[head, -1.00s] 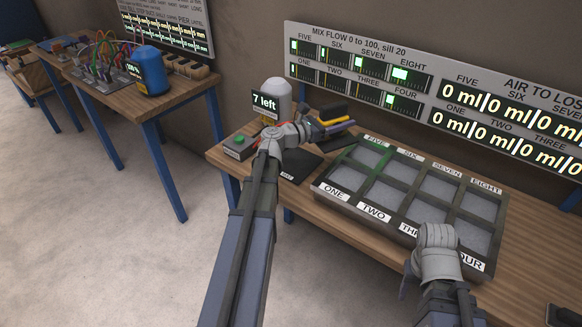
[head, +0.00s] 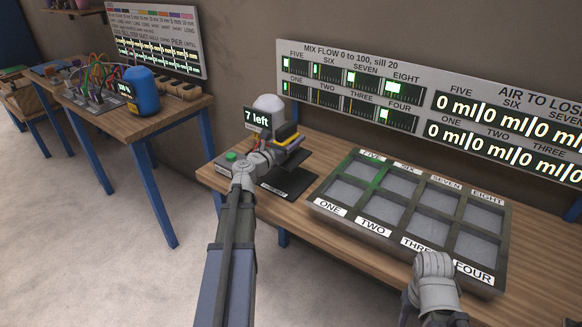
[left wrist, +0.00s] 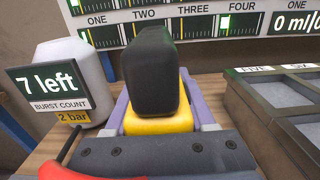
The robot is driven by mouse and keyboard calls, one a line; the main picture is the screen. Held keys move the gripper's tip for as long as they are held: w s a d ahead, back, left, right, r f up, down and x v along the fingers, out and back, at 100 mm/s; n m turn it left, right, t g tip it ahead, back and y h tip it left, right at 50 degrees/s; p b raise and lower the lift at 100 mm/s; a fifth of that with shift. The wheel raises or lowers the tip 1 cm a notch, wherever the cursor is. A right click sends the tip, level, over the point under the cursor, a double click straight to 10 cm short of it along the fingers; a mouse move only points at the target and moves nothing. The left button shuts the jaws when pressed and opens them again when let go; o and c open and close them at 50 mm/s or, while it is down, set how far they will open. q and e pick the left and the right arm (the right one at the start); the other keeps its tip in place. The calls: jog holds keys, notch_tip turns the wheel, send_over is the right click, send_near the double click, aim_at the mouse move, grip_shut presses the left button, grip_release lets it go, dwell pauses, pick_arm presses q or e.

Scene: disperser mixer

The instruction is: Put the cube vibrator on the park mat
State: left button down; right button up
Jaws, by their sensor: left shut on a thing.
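The cube vibrator (head: 286,138), black and yellow, is held in my left gripper (head: 272,152) in the head view. In the left wrist view its black block (left wrist: 153,70) stands up from a yellow base, with purple-grey bars at its sides. It appears raised above the table. The park mat (head: 288,184) is a dark flat sheet on the table, below the vibrator in the picture and partly hidden by my left wrist. My right gripper (head: 434,268) is at the front edge of the cube tray; its fingers cannot be made out clearly.
A white canister with a "7 left" sign (head: 257,119) stands behind my left gripper. A box with a green button (head: 229,158) is left of the mat. The eight-compartment tray (head: 328,206) fills the table to the right. Display panels hang on the wall.

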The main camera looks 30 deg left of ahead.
pick_arm(q)
notch_tip(320, 180, down, 4)
jog(key=b, duration=0.3)
notch_tip(320, 180, down, 4)
jog(key=b, duration=0.3)
jog(key=shift+r+b, duration=0.1)
jog(key=shift+b, duration=0.25)
jog(key=shift+c, duration=1.2)
grip_release()
